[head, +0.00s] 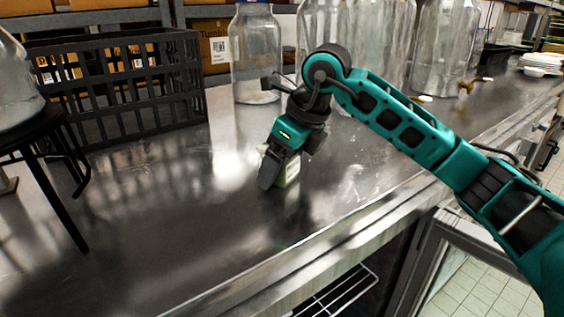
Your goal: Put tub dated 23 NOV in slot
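A small pale tub with a green edge (292,170) shows at the middle of the steel counter, partly hidden by my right gripper. Its label is too small and covered to read a date. My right gripper (282,168) points down at the tub, with a dark finger in front of its left side. The other finger is mostly hidden, so I cannot tell whether the fingers grip the tub or stand open around it. I cannot tell whether the tub touches the counter. No slot can be made out. My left gripper is not in view.
A black slatted crate (120,90) stands at the back left. Several large glass jars (256,55) line the back. A black stand (40,135) holding a glass vessel is at the left. The steel counter (170,230) is clear in front, up to its front edge.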

